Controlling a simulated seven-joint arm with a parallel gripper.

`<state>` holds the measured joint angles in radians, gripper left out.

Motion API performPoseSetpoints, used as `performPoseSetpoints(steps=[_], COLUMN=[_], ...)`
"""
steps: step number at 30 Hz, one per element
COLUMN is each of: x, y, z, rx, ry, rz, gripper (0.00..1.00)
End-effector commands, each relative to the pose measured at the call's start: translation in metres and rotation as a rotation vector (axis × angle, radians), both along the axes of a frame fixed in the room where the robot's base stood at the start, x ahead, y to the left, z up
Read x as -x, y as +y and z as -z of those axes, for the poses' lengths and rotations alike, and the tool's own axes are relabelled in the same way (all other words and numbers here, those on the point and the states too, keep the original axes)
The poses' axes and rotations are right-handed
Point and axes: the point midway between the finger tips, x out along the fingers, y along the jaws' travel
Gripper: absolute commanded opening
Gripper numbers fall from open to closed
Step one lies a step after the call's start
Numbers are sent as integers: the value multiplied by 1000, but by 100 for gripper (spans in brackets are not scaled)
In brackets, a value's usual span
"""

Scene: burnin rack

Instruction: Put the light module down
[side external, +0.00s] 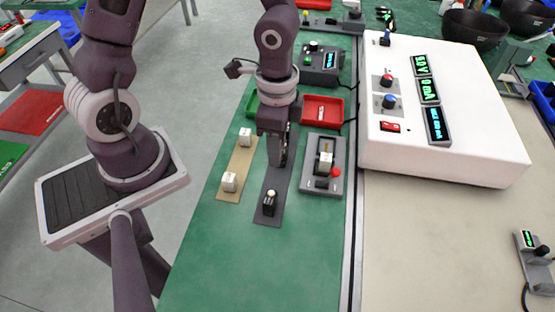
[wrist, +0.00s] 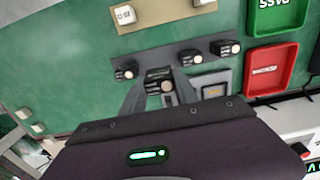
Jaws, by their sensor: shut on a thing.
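My gripper (side external: 278,160) points down over the dark grey strip (side external: 270,178), its fingers shut on a small black module (wrist: 158,76) with a pale face, seen between the fingertips in the wrist view. The module is mostly hidden in the side view, and I cannot tell whether it touches the strip. Another black module (side external: 269,203) with a pale knob stands at the strip's near end. The wrist view shows black modules on either side of the held one, at left (wrist: 126,71) and right (wrist: 225,48). Two white modules (side external: 229,182) (side external: 245,137) stand on the tan strip (side external: 237,160).
A grey fixture (side external: 314,186) with a white block and red knob is close right of my gripper. Behind are a red tray (side external: 323,109) and a green PASS tray (wrist: 277,16). A large white instrument box (side external: 440,160) stands right. The front green mat (side external: 250,265) is clear.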

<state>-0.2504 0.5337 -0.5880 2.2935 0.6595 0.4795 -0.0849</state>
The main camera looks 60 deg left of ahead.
Motion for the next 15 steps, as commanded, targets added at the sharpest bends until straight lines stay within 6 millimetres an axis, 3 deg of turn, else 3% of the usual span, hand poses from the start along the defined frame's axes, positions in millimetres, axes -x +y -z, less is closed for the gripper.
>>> performPoseSetpoints(steps=[5,12,15], x=[-24,-114,-141], y=[-1,3,6], z=[-18,-28,-32], rx=[-1,-3,0], ry=[-6,-8,-4], rz=[-4,-8,-5], gripper=[0,0,0])
